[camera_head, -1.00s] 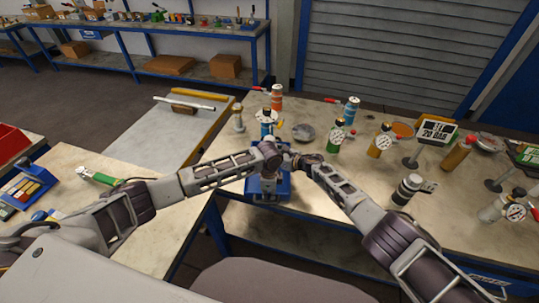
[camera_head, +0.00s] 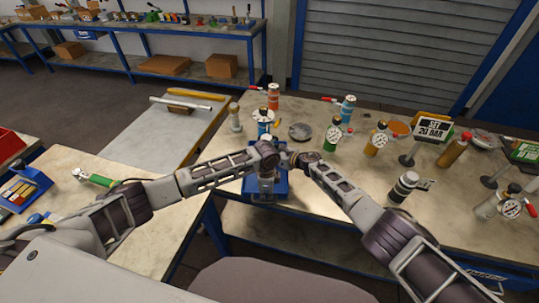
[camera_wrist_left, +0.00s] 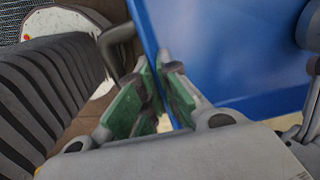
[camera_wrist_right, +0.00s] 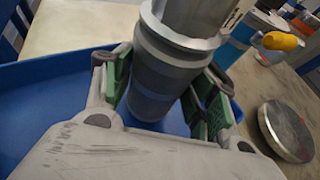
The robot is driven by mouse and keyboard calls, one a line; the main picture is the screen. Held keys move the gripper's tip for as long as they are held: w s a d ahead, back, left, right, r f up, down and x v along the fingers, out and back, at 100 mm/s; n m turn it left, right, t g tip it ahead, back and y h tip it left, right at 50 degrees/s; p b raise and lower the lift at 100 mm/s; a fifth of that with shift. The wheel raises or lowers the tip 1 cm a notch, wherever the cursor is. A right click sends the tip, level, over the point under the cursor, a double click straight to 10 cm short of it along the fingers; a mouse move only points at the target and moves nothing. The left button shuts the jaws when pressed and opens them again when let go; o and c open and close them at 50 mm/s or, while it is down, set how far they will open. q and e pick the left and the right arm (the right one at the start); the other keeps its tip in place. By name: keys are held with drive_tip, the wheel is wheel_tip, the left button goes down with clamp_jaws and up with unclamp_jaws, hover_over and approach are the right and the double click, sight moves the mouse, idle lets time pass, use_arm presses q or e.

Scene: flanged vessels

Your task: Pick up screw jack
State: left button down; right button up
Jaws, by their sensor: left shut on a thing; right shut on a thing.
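A dark grey ribbed cylinder with a shiny metal collar (camera_wrist_right: 165,75), which I take to be the screw jack, stands upright over the blue tray in the right wrist view. My right gripper (camera_wrist_right: 165,95) has its green pads on both sides of it and is shut on it. My left gripper (camera_wrist_left: 163,95) is shut, its green pads close together on what seems to be the edge of the blue tray (camera_wrist_left: 220,45). In the head view the tray (camera_head: 281,187) sits at the table's front edge, below my wrists, which hide most of the grasp.
Several gauge vessels, including a green one (camera_head: 333,138) and a yellow one (camera_head: 377,142), stand to the right. A round metal disc (camera_wrist_right: 286,131) lies just right of the tray. A side table (camera_head: 125,215) is at left.

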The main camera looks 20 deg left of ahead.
sight(264, 136)
drive_tip(key=shift+r, duration=4.95)
use_arm(q)
drive_tip(key=c, duration=1.6)
unclamp_jaws()
drive_tip(key=shift+o, duration=0.2)
wheel_tip(264, 136, up, 12)
drive_tip(key=shift+d+f, duration=0.1)
drive_tip(key=shift+f, duration=0.05)
